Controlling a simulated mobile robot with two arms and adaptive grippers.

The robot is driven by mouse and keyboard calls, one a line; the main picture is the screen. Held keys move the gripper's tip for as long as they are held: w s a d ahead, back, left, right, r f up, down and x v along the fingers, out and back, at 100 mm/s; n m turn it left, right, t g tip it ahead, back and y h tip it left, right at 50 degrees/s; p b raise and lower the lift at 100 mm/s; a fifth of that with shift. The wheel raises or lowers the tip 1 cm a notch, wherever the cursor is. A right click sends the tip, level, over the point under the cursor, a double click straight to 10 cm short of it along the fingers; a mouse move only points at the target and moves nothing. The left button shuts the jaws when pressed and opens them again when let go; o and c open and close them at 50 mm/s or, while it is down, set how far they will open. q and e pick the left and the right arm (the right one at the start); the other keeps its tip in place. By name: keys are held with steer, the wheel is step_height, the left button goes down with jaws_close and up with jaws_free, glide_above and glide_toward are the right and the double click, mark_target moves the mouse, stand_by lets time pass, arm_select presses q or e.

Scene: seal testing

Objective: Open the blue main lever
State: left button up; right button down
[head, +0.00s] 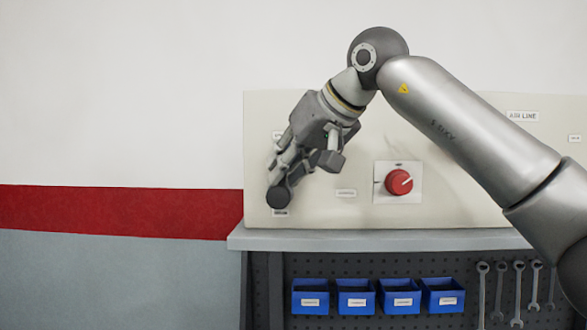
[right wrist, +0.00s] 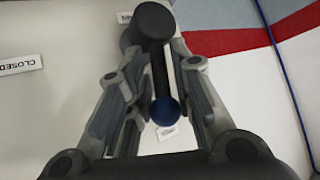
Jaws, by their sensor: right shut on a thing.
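The blue main lever shows in the right wrist view as a dark bar with a blue ball end (right wrist: 166,111) and a thick black round hub (right wrist: 153,24). In the head view its dark round hub (head: 278,197) sits low at the left end of the cream panel. My right gripper (right wrist: 160,62) is shut on the lever, with one finger on each side of the bar. In the head view the right gripper (head: 285,168) reaches down-left in front of the panel and hides most of the lever. My left gripper is not in view.
The cream panel (head: 450,205) stands on a grey bench top (head: 400,240). A red knob (head: 399,182) is right of the gripper. A CLOSED label (right wrist: 21,64) shows in the wrist view. Blue bins (head: 356,297) and wrenches (head: 518,293) hang below. My right arm crosses the panel's right side.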

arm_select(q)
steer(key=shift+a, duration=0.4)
arm_select(e)
steer(key=shift+a+n+h, duration=0.4)
steer(key=shift+a+h, duration=0.2)
steer(key=shift+h, duration=0.4)
steer(key=c, duration=1.5)
jaws_free()
steer(key=shift+a, duration=0.1)
steer(key=v, duration=1.2)
steer(key=shift+w+r, duration=0.2)
